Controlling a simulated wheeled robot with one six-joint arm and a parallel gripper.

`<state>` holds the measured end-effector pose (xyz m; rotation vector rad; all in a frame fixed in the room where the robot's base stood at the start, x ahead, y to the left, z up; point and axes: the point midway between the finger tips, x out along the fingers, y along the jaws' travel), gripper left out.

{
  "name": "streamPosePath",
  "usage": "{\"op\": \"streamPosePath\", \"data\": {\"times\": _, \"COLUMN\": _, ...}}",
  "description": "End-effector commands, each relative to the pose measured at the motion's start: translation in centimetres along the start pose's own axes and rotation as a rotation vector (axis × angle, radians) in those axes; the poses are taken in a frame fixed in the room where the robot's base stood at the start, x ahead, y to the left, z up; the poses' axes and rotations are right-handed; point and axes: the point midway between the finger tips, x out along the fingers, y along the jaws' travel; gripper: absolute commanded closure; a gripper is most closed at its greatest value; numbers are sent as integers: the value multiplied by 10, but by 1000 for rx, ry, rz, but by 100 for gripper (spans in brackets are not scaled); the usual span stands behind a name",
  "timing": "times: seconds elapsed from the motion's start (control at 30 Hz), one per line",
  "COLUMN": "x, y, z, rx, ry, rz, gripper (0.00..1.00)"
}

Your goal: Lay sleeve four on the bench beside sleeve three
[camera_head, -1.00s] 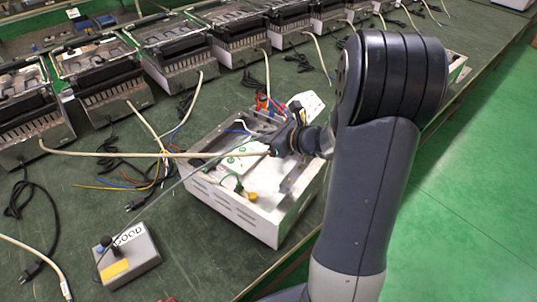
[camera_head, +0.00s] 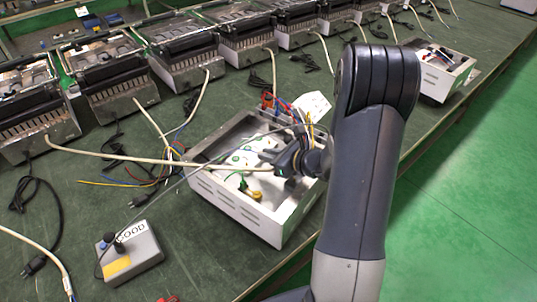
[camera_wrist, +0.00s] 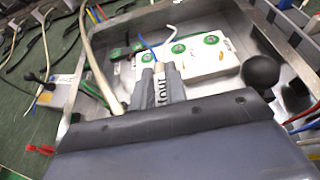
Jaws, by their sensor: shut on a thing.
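My gripper (camera_head: 276,165) is over the open metal box (camera_head: 232,206) in the head view. In the wrist view its two fingers (camera_wrist: 160,90) are shut on a pale sleeve with dark lettering that seems to read "four" (camera_wrist: 162,92). The fingers hide part of this sleeve, and I cannot tell whether it touches anything below. Behind the fingertips lies a white block with round green labels (camera_wrist: 205,58) inside the box. The green bench (camera_head: 190,262) shows around the box. I cannot make out sleeve three in either view.
A grey control box (camera_head: 130,252) with a "GOOD" label stands left of the metal box. Long pale cables (camera_head: 110,155) and coloured wires cross the bench. Several heater units (camera_head: 110,85) line the back. Another open box (camera_head: 445,75) stands far right. Bare bench lies in front.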

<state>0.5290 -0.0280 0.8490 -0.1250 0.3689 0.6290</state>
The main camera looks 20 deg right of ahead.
Motion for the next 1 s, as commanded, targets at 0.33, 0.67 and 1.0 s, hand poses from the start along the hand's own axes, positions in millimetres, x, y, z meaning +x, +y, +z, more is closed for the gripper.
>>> {"op": "streamPosePath", "data": {"times": 0.33, "x": 4, "y": 0, "z": -10, "rx": 0, "ry": 0, "rz": 0, "gripper": 100}}
{"op": "streamPosePath", "data": {"times": 0.67, "x": 4, "y": 0, "z": -10, "rx": 0, "ry": 0, "rz": 0, "gripper": 74}}
{"op": "streamPosePath", "data": {"times": 1.0, "x": 4, "y": 0, "z": -10, "rx": 0, "ry": 0, "rz": 0, "gripper": 65}}
